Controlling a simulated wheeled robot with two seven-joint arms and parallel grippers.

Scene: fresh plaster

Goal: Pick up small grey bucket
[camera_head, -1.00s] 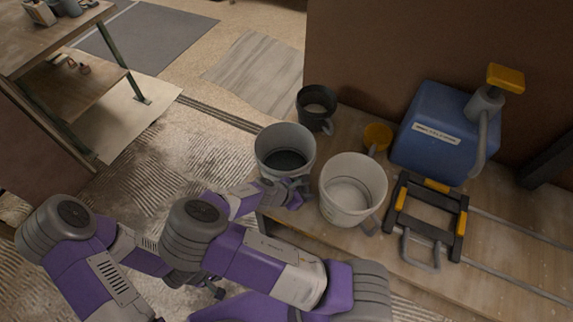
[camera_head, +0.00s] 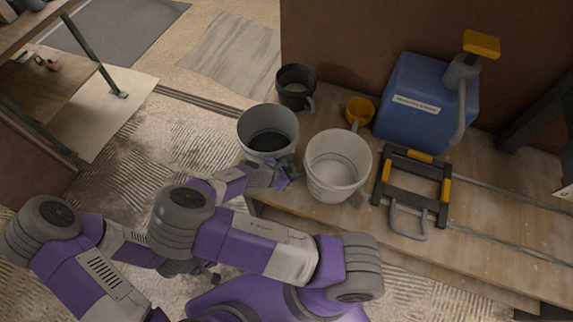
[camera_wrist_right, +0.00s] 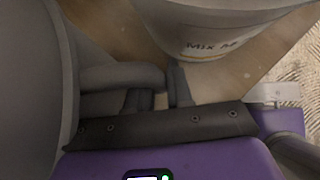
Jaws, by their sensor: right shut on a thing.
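The small grey bucket (camera_head: 254,143) stands upright at the left end of the wooden bench, with a dark inside. Its side handle shows in the right wrist view (camera_wrist_right: 122,77), and the bucket wall (camera_wrist_right: 25,90) fills the left of that view. My right gripper (camera_head: 284,172) is shut on this handle, between the grey bucket and a larger white bucket (camera_head: 333,182). I cannot tell whether the grey bucket's base touches the bench. My left gripper (camera_head: 207,274) seems to show only as a small dark part below the right arm; its fingers are unclear.
The white bucket, marked "MIX", is close to the right of my gripper (camera_wrist_right: 215,40). Bare floor (camera_head: 185,130) lies left.

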